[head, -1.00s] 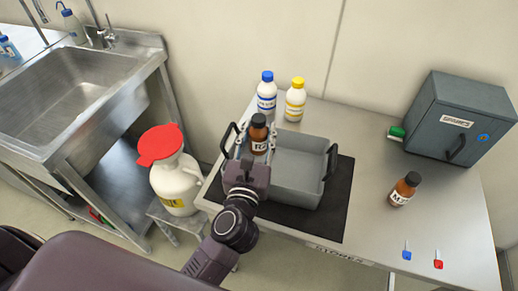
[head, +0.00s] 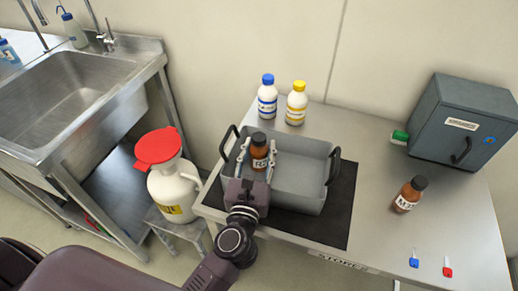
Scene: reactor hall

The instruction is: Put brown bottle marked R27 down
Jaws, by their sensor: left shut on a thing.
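The brown bottle marked R27 (head: 260,158), with a black cap and white label, is upright in my left gripper (head: 258,155). The gripper's fingers are shut on it from both sides. The bottle is within the left part of the grey tray (head: 303,185); I cannot tell whether its base touches the tray floor, since the gripper hides it. My right gripper is not in view.
The tray stands on a black mat (head: 340,205) on the metal table. Blue-capped (head: 267,97) and yellow-capped (head: 297,105) white bottles stand behind it. Another brown bottle (head: 409,195) and a grey cabinet (head: 462,120) stand right. A red-lidded white container (head: 174,187) stands left.

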